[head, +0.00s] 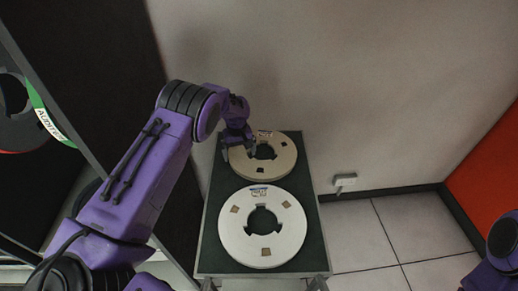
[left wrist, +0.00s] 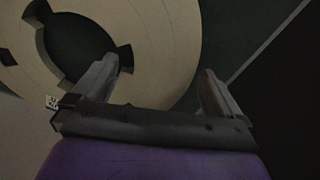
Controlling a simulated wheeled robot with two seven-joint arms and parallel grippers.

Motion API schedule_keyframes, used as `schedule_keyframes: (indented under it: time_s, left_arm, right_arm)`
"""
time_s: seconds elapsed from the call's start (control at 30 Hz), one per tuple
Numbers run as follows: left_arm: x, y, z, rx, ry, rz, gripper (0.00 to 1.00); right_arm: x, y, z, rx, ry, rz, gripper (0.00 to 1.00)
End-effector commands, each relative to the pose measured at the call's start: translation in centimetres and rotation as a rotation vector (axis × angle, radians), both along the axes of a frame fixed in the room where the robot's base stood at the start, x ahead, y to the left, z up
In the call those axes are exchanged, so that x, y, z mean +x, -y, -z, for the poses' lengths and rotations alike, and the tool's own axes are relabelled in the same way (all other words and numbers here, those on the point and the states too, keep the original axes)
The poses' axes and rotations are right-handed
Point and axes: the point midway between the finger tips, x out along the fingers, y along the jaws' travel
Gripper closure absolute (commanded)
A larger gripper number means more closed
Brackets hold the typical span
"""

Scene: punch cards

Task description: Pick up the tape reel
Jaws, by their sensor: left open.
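Two tape reels lie flat on a dark-topped cart (head: 222,190). The far reel (head: 285,153) is beige, with a round notched hole in the middle. The near reel (head: 285,242) is whiter, with brown patches and a label. My left gripper (head: 238,152) is over the left part of the far reel. In the left wrist view my left gripper (left wrist: 160,85) is open, its two fingers apart, with nothing held. A beige reel (left wrist: 165,35) fills the upper left there, its edge passing between the fingers. I cannot tell whether the fingers touch it. My right gripper is not seen.
A pale wall (head: 370,80) stands right behind the cart. A small box (head: 345,181) is fixed low on the wall. Tiled floor (head: 390,230) is clear to the right. A dark rack with a labelled reel (head: 20,120) stands at the left.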

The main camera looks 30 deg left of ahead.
Motion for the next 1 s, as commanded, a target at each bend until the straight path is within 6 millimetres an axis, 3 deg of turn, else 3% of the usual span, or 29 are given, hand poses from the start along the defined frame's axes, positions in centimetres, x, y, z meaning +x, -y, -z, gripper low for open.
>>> schedule_keyframes:
  time_s: [0.3, 0.5, 0.6, 0.77, 0.8, 1.0]
  left_arm:
    - [0.05, 0.04, 1.12, 0.000, 0.001, 0.002, 0.03]
    - [0.05, 0.02, 1.08, 0.000, 0.001, 0.002, 0.68]
    - [0.06, 0.02, 1.06, 0.001, 0.002, 0.001, 0.86]
    - [0.07, 0.02, 1.04, 0.001, 0.002, 0.001, 0.85]
    - [0.20, 0.04, 0.88, 0.000, 0.006, 0.001, 0.93]
    - [0.20, 0.04, 0.81, 0.000, 0.006, 0.001, 0.94]
  right_arm:
    - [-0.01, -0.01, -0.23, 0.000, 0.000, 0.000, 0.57]
    - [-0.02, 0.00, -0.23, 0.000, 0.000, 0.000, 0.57]
    - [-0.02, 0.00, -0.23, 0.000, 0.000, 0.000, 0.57]
    - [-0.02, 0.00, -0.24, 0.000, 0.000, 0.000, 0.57]
    - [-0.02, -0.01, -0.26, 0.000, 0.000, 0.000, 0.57]
    - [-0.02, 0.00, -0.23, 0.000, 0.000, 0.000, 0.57]
